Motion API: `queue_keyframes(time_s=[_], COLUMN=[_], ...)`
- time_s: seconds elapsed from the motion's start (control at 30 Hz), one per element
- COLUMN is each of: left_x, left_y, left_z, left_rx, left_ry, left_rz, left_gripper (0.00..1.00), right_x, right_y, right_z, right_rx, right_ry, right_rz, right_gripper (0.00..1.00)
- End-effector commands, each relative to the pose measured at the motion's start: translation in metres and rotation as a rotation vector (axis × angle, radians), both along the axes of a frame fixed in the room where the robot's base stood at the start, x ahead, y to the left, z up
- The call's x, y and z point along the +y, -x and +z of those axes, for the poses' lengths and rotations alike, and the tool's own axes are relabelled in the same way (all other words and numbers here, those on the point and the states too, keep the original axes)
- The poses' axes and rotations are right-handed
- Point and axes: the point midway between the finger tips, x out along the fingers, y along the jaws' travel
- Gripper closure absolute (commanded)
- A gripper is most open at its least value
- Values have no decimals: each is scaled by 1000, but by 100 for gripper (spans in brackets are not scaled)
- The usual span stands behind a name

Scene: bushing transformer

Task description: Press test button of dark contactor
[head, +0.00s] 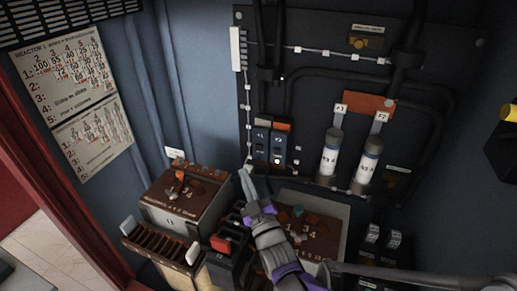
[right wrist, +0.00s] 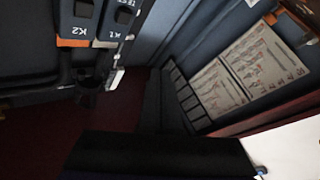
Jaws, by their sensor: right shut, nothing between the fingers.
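Two narrow contactors stand side by side on the dark back panel in the head view. The right one, K2 (head: 280,145), has an orange-brown top. The right wrist view shows both upside down, with K1 (right wrist: 118,18) to the right of K2 (right wrist: 82,20) and a test label on K1. My right gripper (head: 244,178) is shut and empty, its tips pointing up just below and left of the contactors, apparently apart from them. The test button itself is too small to make out. My left gripper is not in view.
Two white cylinders (head: 330,154) stand right of the contactors under an orange plate (head: 369,105). Brown-topped boxes (head: 187,190) and a dark block with a red part (head: 221,244) crowd the space below. A paper chart (head: 72,95) hangs on the left wall.

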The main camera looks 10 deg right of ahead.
Motion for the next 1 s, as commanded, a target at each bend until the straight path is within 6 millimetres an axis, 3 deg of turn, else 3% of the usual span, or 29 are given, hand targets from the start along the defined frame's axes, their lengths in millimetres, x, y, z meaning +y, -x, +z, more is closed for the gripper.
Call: queue_keyframes(time_s=[0.5,1.0], left_x=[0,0], left_y=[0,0], left_z=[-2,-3], left_rx=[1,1], left_ry=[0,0], left_rz=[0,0], left_gripper=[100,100], right_x=[-38,-46], right_y=[-56,-68], right_z=[0,0], right_rx=[0,1], right_ry=[0,-2], right_rz=[-2,0], right_gripper=[100,100])
